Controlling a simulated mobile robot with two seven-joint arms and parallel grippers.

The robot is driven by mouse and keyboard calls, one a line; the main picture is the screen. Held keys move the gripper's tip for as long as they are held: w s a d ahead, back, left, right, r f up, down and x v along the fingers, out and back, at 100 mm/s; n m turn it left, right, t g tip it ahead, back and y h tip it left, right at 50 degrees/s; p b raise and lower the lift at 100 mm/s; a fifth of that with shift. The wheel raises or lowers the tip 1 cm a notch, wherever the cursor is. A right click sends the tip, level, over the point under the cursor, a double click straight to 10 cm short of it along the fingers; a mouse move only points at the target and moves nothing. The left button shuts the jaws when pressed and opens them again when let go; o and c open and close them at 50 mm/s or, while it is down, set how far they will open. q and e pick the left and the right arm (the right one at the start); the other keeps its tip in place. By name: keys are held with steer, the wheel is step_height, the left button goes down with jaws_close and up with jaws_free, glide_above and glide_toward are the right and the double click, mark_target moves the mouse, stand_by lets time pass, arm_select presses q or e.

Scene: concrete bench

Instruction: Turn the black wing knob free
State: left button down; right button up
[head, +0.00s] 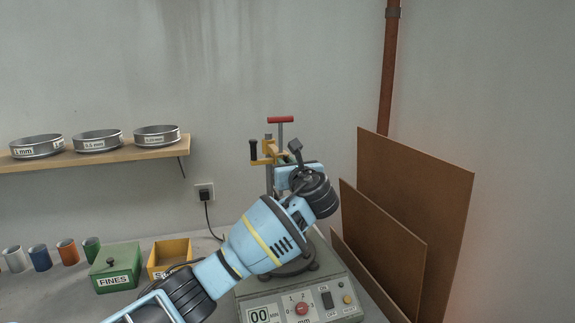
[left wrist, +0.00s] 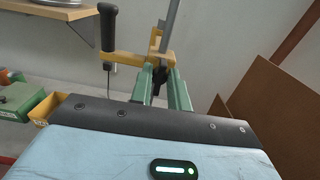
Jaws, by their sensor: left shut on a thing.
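My left gripper (left wrist: 162,74) has its two green fingers around a small dark part, the black wing knob (left wrist: 157,76), just below the yellow bracket (left wrist: 128,58). The knob is mostly hidden between the fingers, so its wing shape and angle cannot be made out. In the head view my left arm covers the fingertips and the knob. The yellow bracket, with an upright black handle (head: 253,150), also shows there on a metal post, below a red T-handle (head: 281,119). My right gripper is not in view.
The grey control box (head: 300,305) has a red dial and a display reading 00. A green FINES box (head: 116,268) and a yellow bin (head: 170,255) stand left of my arm. Brown boards (head: 415,190) lean at the right. A shelf (head: 90,158) holds sieves.

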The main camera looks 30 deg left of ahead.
arm_select(q)
steer(key=shift+n, duration=0.3)
steer(key=n, duration=1.7)
steer(key=shift+s+a+f, duration=0.1)
steer(key=shift+s+f, duration=0.05)
steer(key=shift+f, duration=0.15)
steer(key=c, duration=1.3)
jaws_free()
steer(key=shift+c, duration=0.2)
steer(key=v, duration=0.8)
